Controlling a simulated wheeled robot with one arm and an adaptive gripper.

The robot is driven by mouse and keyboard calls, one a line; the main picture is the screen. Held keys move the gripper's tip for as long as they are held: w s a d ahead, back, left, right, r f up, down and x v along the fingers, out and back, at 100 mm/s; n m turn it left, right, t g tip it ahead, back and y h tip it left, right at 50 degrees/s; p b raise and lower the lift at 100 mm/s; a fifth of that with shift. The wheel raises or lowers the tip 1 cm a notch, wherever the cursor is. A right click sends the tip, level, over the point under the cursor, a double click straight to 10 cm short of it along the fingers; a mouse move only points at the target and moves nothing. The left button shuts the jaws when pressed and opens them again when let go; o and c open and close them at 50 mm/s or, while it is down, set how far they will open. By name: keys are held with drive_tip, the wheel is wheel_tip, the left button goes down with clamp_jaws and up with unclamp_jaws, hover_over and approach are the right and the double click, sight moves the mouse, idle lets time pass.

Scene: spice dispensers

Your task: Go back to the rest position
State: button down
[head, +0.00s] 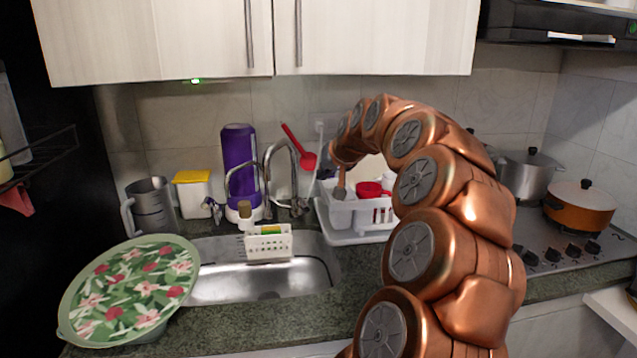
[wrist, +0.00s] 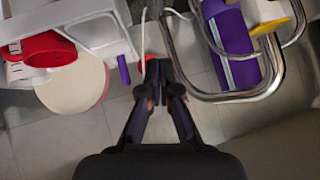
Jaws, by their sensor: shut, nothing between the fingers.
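My gripper (wrist: 163,93) shows in the wrist view with its two dark fingers shut together and nothing between them. It is in the air near the metal faucet (wrist: 213,97), which is just to its right in that view. In the head view my copper arm arches up from the lower right and bends over toward the dish rack (head: 343,216). The gripper itself is not clear there, so I cannot tell how far it is from the rack or whether it touches anything.
The rack holds a red cup (head: 368,189). A purple container (head: 240,160) stands behind the sink (head: 210,286). A floral tray (head: 135,291) leans at the left. Pots (head: 580,206) stand on the stove at right. Cabinets (head: 155,40) hang above.

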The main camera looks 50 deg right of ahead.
drive_tip(key=shift+s+a+r, duration=0.2)
drive_tip(key=shift+s+r, duration=0.3)
drive_tip(key=s+a+f+n+g+y+p, duration=0.1)
drive_tip(key=s+a+f+n+g+y, duration=0.15)
drive_tip(key=a, duration=1.25)
drive_tip(key=s+a+f+n+g+y+p, duration=0.2)
drive_tip(key=a+f+n, duration=0.1)
drive_tip(key=a, duration=1.2)
drive_tip(key=s+a+f+g+p, duration=0.1)
drive_tip(key=s+a+f+g, duration=0.1)
drive_tip(key=s, duration=0.6)
drive_tip(key=s+a+f+n+g+p, duration=0.1)
drive_tip(key=s+a+f, duration=0.3)
drive_tip(key=s, duration=0.5)
drive_tip(key=s+a+f+n+g+h+p, duration=0.1)
drive_tip(key=s+a+f+g, duration=0.2)
drive_tip(key=s+a, duration=0.3)
drive_tip(key=s, duration=0.3)
drive_tip(key=shift+a+f+n+g, duration=0.1)
drive_tip(key=shift+n+g, duration=0.15)
